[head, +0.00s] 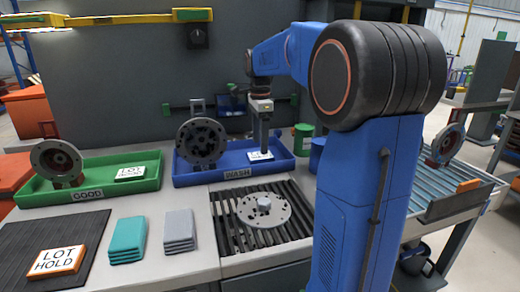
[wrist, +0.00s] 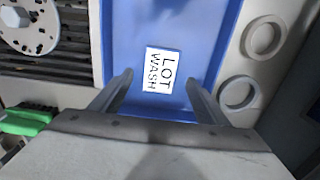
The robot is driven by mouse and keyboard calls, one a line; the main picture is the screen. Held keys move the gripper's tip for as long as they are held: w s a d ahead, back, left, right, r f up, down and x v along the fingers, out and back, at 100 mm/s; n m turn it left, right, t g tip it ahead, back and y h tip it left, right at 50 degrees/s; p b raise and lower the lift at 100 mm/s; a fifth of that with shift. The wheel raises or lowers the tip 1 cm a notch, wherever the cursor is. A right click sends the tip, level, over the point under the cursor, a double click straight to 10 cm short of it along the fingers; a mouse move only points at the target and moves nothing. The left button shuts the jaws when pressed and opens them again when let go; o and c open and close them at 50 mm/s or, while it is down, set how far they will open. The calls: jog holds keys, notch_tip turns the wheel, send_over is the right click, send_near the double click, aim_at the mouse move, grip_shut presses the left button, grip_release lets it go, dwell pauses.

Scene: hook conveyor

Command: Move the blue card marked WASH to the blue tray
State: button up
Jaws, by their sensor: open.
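The card marked LOT WASH (wrist: 159,70) lies in the blue tray (wrist: 205,35), its white face up in the wrist view. In the head view the card (head: 257,156) is on the right part of the blue tray (head: 205,178), whose front is labelled WASH. My gripper (wrist: 158,82) is open, with its fingers apart on either side of the card's near end in the wrist view. In the head view my gripper (head: 264,145) points down just over the card. Whether the fingers touch the card is hard to tell.
A flanged metal part (head: 201,141) stands in the blue tray, left of the card. The green GOOD tray (head: 95,190) is at left. An orange LOT HOLD card (head: 58,261), teal cards (head: 128,240) and grey cards (head: 179,231) lie in front. A round flange (head: 264,211) sits on the slatted conveyor.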

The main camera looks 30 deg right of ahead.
aim_at(260, 155)
notch_tip(260, 155, up, 8)
dwell(0.4)
dwell(0.4)
